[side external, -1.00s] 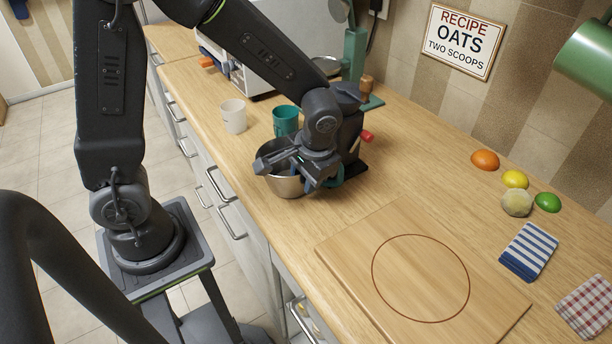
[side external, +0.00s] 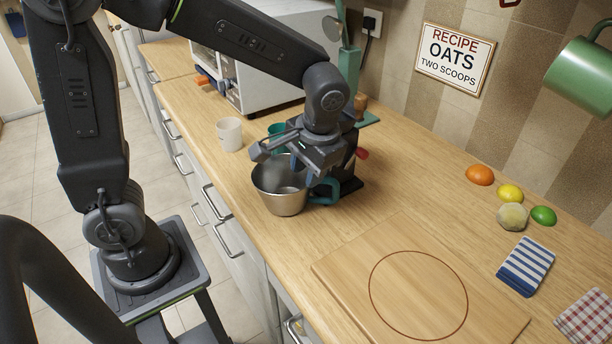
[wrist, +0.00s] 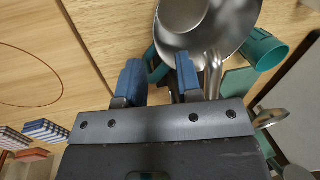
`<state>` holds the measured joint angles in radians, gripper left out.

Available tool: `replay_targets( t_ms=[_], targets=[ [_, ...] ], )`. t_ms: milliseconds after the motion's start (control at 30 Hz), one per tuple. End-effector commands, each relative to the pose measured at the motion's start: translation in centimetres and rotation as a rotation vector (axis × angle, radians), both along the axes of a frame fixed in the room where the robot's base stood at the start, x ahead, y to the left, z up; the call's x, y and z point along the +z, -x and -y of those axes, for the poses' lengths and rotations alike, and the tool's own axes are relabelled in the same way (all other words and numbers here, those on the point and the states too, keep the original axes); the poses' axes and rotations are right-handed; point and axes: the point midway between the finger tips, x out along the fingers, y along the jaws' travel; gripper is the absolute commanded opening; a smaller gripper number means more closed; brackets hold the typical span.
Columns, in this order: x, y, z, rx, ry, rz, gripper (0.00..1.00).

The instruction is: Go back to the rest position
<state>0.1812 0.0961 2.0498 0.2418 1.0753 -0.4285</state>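The bowl stands upright on the counter. My arm still reaches out over the worktop. The gripper hides part of the bowl's back rim.
A dark appliance with a red knob (side external: 362,153) stands close behind my gripper. A white cup (side external: 229,134) and a teal cup (side external: 277,130) are to the left. A wooden board (side external: 340,275) lies in front. Fruit (side external: 480,175) and folded cloths (side external: 525,265) are at the right.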

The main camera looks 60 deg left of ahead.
Motion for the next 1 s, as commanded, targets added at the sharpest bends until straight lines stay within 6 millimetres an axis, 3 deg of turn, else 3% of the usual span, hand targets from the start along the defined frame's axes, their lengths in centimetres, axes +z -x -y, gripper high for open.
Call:
replay_targets(
  t_ms=[333, 467, 733, 1000],
  targets=[
    [0.2, 0.1, 0.0, -0.001, 0.003, 0.003, 0.33],
    [1.4, 0.9, -0.3, -0.009, 0.027, 0.041, 0.33],
    [6.2, 5.9, -1.5, -0.076, 0.134, 0.245, 0.33],
    [8.2, 10.3, -2.1, -0.150, 0.183, 0.444, 0.33]
  ],
)
